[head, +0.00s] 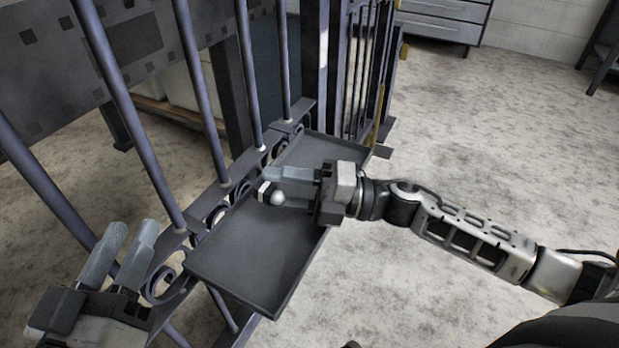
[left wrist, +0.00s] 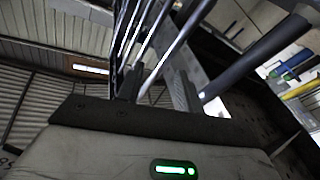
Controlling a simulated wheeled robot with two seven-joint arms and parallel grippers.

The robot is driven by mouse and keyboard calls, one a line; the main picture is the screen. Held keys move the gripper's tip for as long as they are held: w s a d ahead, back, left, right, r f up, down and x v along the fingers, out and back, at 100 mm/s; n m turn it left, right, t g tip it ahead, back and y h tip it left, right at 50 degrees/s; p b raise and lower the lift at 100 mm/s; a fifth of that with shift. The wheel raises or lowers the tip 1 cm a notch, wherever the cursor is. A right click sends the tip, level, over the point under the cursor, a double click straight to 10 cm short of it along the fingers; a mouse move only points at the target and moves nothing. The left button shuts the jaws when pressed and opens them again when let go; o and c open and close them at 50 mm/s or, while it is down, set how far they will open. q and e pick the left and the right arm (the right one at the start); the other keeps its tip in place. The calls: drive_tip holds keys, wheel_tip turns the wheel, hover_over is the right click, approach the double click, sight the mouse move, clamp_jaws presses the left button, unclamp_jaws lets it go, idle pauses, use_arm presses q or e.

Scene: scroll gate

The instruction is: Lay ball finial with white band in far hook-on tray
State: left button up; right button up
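The ball finial with white band (head: 266,192) is at the fingertips of my right gripper (head: 272,184), which appears shut on it. It is dark with a pale band and a light, shiny ball. The gripper comes in from the right and holds it over the grey tray surface. The near part of the tray surface (head: 240,262) and the far part (head: 318,148) show on either side of the gripper; any division between them is hidden. My left gripper (head: 133,226) is open and empty at lower left; its fingers also show apart in the left wrist view (left wrist: 158,88).
The gate's upright bars (head: 198,90) and scrollwork (head: 165,282) run along the trays' left side. A dark post (head: 314,60) stands behind the far tray end. Speckled floor (head: 480,140) is open to the right. A grey drawer cabinet (head: 440,20) is at the back.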

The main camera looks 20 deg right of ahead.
sight(287, 224)
use_arm(q)
drive_tip(key=shift+f, duration=0.3)
use_arm(e)
drive_tip(key=shift+m+h, duration=0.6)
drive_tip(key=shift+h, duration=0.3)
wheel_tip(287, 224, down, 8)
drive_tip(key=shift+s+d+f, duration=0.1)
drive_tip(key=shift+s+f, duration=0.05)
drive_tip(key=d, duration=0.1)
drive_tip(key=s+d+r, duration=0.1)
drive_tip(key=d+p, duration=0.1)
drive_tip(key=shift+s+d+r, duration=0.1)
drive_tip(key=shift+s+r, duration=0.05)
drive_tip(key=shift+s, duration=0.15)
use_arm(q)
drive_tip(key=shift+s+d+f+n+g+y+p, duration=0.2)
drive_tip(key=shift+s+f+n+g+p, duration=0.2)
drive_tip(key=shift+f+g+p, duration=0.4)
drive_tip(key=shift+s+d+f+n+g+y+p, duration=0.1)
drive_tip(key=shift+s+f+n+g+y+p, duration=0.15)
drive_tip(key=shift+f+n+g+p, duration=0.5)
use_arm(e)
drive_tip(key=s+d+r, duration=0.2)
drive_tip(key=d, duration=0.3)
drive_tip(key=s+d+r+n+y, duration=0.1)
drive_tip(key=s+d+r, duration=0.1)
drive_tip(key=d, duration=0.3)
drive_tip(key=shift+s+d+r+y, duration=0.3)
drive_tip(key=shift+s+d+r, duration=0.1)
drive_tip(key=shift+s, duration=0.3)
